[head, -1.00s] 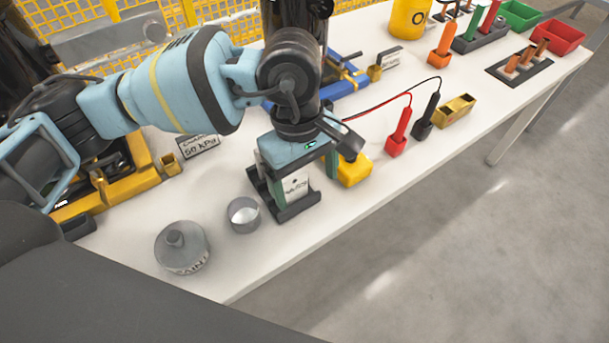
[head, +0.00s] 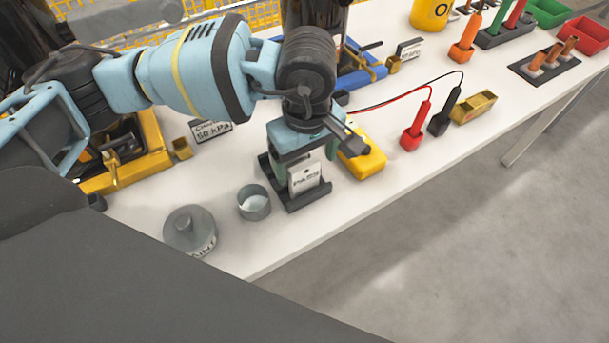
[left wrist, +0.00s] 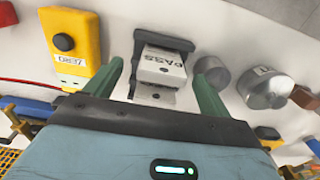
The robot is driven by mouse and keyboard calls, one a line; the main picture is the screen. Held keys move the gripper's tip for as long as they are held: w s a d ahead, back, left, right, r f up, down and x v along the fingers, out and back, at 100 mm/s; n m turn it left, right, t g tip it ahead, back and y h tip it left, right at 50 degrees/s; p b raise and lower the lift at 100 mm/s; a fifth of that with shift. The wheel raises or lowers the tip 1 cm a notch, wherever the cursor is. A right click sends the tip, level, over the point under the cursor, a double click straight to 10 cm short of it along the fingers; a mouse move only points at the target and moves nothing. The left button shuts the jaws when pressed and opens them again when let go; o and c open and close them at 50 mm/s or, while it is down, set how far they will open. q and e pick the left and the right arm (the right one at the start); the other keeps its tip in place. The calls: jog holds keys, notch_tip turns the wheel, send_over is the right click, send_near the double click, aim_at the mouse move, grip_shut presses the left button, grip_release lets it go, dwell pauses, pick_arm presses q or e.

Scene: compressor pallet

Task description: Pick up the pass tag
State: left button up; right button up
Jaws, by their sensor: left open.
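The pass tag (head: 305,177) is a white plate marked PASS, standing in a dark holder (head: 310,198) near the table's front edge. My left gripper (head: 303,160) is over the holder, pointing down at the tag. In the left wrist view the tag (left wrist: 163,67) shows between the two green fingers of my left gripper (left wrist: 158,72). The fingers are apart, with visible gaps on both sides of the tag. The gripper partly covers the tag's upper part in the head view. My right gripper is not in view.
A grey open cup (head: 254,203) and a grey lidded canister (head: 190,231) stand left of the holder. A yellow device (head: 362,163) is close on its right. Red (head: 416,128) and black (head: 445,112) probes with cables stand further right. The front table edge is near.

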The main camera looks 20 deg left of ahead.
aim_at(304, 177)
pick_arm(q)
jog(key=shift+a+f, duration=0.15)
jog(key=shift+f, duration=1.65)
jog(key=c, duration=1.1)
